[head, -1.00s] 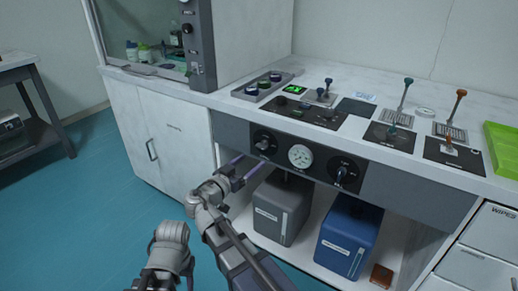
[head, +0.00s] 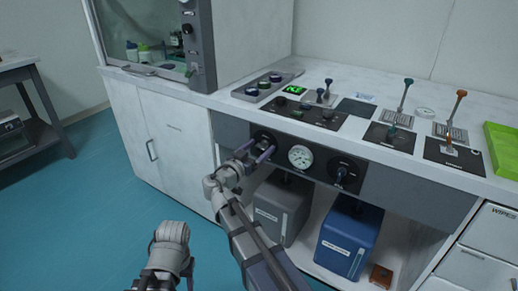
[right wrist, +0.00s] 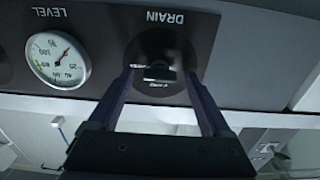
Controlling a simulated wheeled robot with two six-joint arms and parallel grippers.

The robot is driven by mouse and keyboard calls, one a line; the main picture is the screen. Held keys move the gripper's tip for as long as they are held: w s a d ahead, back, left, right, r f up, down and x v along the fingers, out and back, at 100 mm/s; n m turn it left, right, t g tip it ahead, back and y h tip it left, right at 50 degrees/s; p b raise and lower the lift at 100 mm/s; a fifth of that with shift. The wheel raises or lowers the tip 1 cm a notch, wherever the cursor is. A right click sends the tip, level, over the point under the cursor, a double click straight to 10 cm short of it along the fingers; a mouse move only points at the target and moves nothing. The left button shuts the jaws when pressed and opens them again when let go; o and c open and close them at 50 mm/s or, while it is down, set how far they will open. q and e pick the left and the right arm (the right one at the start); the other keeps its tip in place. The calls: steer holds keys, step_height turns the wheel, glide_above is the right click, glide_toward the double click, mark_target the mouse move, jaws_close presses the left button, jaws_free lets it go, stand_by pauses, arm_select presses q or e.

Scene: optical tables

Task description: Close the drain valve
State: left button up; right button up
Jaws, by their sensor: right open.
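The drain valve (head: 263,135) is a black round plate with a knob at the left of the grey front panel. In the right wrist view its plate (right wrist: 165,42) is labelled DRAIN, upside down, and its dark knob (right wrist: 160,73) shows between my fingers. My right gripper (head: 256,149) is open, with its purple fingers pointing at the valve. In the right wrist view the fingertips (right wrist: 158,82) stand on either side of the knob; contact cannot be told. The knob's exact angle is hard to read.
A white LEVEL gauge (head: 300,156) sits right of the drain valve, and another black dial (head: 347,171) further right. Below stand a grey container (head: 283,212) and a blue container (head: 347,238). Levers (head: 404,100) rise from the benchtop. The floor at left is clear.

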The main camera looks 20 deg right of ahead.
jaws_close()
stand_by(0.8)
